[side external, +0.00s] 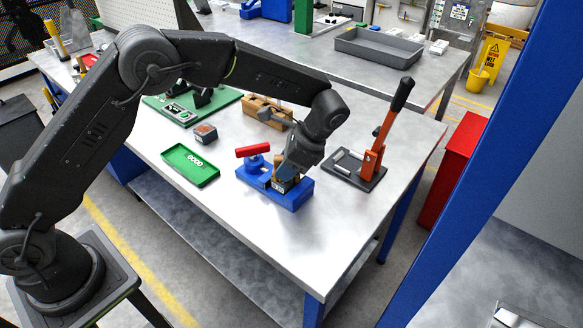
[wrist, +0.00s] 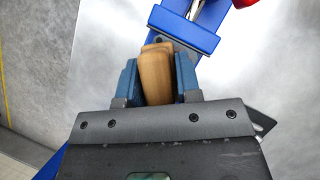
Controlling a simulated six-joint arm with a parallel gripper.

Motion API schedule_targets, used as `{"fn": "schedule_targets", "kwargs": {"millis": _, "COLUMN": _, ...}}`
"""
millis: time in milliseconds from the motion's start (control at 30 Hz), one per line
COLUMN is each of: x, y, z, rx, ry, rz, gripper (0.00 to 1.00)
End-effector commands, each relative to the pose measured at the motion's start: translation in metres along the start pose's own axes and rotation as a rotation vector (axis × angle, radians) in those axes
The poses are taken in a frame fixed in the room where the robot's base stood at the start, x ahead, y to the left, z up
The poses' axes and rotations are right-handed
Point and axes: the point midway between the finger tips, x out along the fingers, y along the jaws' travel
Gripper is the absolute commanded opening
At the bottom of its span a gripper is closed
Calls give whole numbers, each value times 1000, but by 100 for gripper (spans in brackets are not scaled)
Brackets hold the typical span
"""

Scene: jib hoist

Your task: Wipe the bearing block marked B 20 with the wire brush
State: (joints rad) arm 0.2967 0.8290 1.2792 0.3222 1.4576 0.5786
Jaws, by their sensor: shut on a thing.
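My gripper (side external: 289,168) is low over the right end of a blue clamp fixture (side external: 295,200) with a red handle (side external: 253,150). In the wrist view my gripper (wrist: 157,68) is shut on a wooden piece, seemingly the wire brush's handle (wrist: 157,80). Its bristles are hidden. A small dark block (side external: 284,186) with a pale label shows under the fingers at the fixture; I cannot read its mark or tell whether the brush touches it. Another small dark block with a brownish top (side external: 205,134) sits loose on the bench. No B 20 mark is legible.
A green tray marked GOOD (side external: 190,165) lies left of the fixture. A lever press with an orange-red arm (side external: 372,160) stands close on the right. A wooden rack (side external: 262,108) and a green board (side external: 225,107) are behind. The front bench surface (side external: 300,245) is clear.

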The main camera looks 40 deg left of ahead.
Motion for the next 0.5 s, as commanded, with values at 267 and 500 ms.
{"fn": "schedule_targets", "kwargs": {"millis": 267, "x": 11, "y": -15, "z": 19, "rx": -1, "ry": -1, "rz": 1, "gripper": 9}}
{"fn": "schedule_targets", "kwargs": {"millis": 500, "x": 15, "y": -29, "z": 25, "rx": 0, "ry": 0, "rz": -1, "gripper": 9}}
